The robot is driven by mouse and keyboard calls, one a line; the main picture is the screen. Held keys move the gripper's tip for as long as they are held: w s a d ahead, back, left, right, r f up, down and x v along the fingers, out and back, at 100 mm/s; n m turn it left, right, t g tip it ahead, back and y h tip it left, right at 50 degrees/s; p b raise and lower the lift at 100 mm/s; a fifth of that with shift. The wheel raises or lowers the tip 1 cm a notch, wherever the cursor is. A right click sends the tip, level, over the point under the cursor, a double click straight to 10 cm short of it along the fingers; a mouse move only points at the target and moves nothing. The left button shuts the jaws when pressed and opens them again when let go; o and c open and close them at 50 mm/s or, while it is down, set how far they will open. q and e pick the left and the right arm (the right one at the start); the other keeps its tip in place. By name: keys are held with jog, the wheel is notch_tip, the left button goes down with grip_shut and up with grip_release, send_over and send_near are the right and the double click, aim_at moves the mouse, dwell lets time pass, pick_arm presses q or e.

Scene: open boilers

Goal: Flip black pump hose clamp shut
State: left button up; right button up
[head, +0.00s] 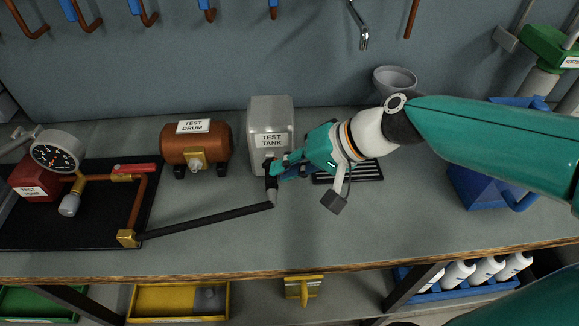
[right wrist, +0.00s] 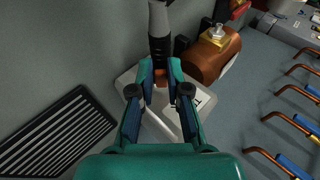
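The black pump hose (head: 205,221) runs from a brass fitting on the test pump's board to the front of the grey test tank (head: 270,115). Its grey sleeve (head: 272,197) leads up to a black end piece at the tank; both sleeve (right wrist: 158,18) and black end (right wrist: 160,48) show in the right wrist view. An orange-brown part (right wrist: 160,78) shows between the fingertips. My right gripper (head: 277,168) is at the tank's lower front, its fingers (right wrist: 161,70) closed against both sides of the black end. The clamp's lever cannot be made out. My left gripper is out of view.
The brown test drum (head: 190,150) stands left of the tank. The pump's gauge (head: 57,152) and board (head: 95,225) are farther left. A black grate (head: 350,174) lies right of the tank, a blue container (head: 490,190) beyond it. The front bench between hose and grate is clear.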

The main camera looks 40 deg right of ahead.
jog(key=o, duration=0.4)
jog(key=v, duration=1.2)
